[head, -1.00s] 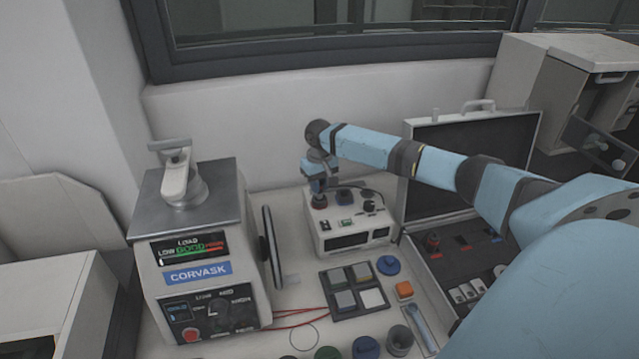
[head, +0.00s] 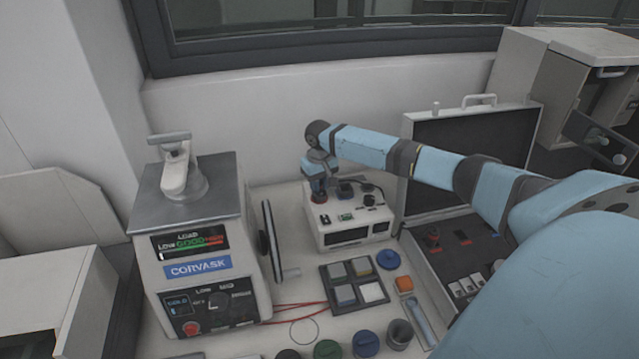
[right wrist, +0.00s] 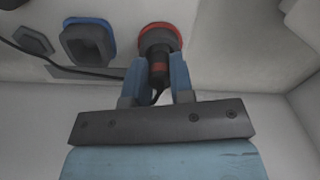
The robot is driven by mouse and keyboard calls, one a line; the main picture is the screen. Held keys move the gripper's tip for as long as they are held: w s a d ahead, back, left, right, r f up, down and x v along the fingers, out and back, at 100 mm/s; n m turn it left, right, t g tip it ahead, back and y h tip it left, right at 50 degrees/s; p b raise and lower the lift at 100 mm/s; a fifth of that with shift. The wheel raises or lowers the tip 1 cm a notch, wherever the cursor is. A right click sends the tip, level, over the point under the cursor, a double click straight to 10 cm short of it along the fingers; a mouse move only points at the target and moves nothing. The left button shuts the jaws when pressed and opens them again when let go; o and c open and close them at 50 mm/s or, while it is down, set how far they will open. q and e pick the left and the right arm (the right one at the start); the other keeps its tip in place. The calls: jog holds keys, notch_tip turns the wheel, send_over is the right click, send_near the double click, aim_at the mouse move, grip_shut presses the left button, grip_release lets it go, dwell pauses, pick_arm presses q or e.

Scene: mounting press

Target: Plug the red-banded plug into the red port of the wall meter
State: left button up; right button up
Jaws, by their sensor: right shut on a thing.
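The meter (head: 372,229) is a white box with a dark display, standing on the bench by the back wall. Its red port (right wrist: 160,37) shows in the right wrist view as a dark socket with a red ring. My right gripper (right wrist: 158,75) is shut on the dark red-banded plug (right wrist: 160,70). The plug lines up with the red port, its far end at or in the socket; I cannot tell how deep. In the head view my right gripper (head: 319,188) is over the meter's back left and hides the port. My left gripper is not in view.
A blue-ringed port (right wrist: 88,42) and a grey port (right wrist: 33,40) lie left of the red one, with a black cable nearby. The CORVASK press (head: 205,245) stands left of the meter. An open case (head: 470,250) is right. A sample tray (head: 347,301) lies in front.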

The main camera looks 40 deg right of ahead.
jog(key=shift+f, duration=0.25)
jog(key=o, duration=1.4)
jog(key=shift+o, duration=0.2)
notch_tip(320, 180, up, 5)
jog(key=p, duration=0.5)
jog(key=shift+r, duration=1.2)
jog(key=shift+s, duration=0.1)
